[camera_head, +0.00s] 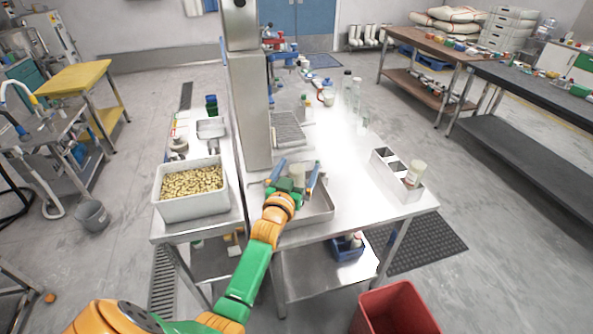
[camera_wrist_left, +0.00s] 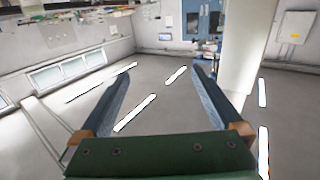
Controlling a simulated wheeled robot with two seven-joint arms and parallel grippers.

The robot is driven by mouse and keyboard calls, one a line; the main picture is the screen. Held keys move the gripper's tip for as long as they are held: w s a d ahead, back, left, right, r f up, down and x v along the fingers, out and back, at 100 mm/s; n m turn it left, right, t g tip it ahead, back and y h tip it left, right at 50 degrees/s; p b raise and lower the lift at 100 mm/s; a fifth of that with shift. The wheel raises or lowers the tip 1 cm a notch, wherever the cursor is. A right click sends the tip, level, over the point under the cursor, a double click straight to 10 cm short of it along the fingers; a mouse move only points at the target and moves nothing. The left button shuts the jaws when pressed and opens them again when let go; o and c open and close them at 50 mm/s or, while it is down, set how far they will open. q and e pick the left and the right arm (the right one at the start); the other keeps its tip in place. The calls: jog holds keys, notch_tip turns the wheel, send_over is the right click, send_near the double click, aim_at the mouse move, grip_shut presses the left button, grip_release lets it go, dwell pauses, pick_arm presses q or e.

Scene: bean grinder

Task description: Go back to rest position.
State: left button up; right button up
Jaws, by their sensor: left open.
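My left arm reaches in from the bottom left over the steel table (camera_head: 350,200). Its gripper (camera_head: 296,168) is open, with its two blue fingers apart, near the base of the tall steel machine (camera_head: 250,110). My right gripper is not in view.
A white bin of beans (camera_head: 190,184) stands left of the machine. Bottles (camera_head: 356,92) stand farther back. A red bin (camera_head: 395,312) is on the floor in front.

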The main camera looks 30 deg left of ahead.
pick_arm(q)
jog(key=s+d+f+m+g+h, duration=0.3)
jog(key=s+d+f+g, duration=0.4)
jog(key=s+f, duration=0.45)
jog(key=s+d+f+m+g+h, duration=0.1)
jog(key=s+d+f+g, duration=0.15)
jog(key=s, duration=0.65)
jog(key=s+d+f+m+g+h, duration=0.1)
jog(key=s+d+g, duration=0.3)
jog(key=s, duration=0.5)
notch_tip(320, 180, down, 18)
jog(key=s+g+b, duration=0.1)
jog(key=b, duration=0.2)
jog(key=s+a+f+g+b, duration=0.1)
jog(key=s+a+f+b, duration=0.1)
jog(key=s+f, duration=1.1)
notch_tip(320, 180, down, 2)
jog(key=shift+a+g+b, duration=0.25)
jog(key=shift+g+b, duration=0.1)
jog(key=shift+b, duration=0.35)
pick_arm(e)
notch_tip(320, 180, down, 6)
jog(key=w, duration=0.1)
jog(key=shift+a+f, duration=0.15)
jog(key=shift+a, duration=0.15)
pick_arm(q)
jog(key=shift+s, duration=0.1)
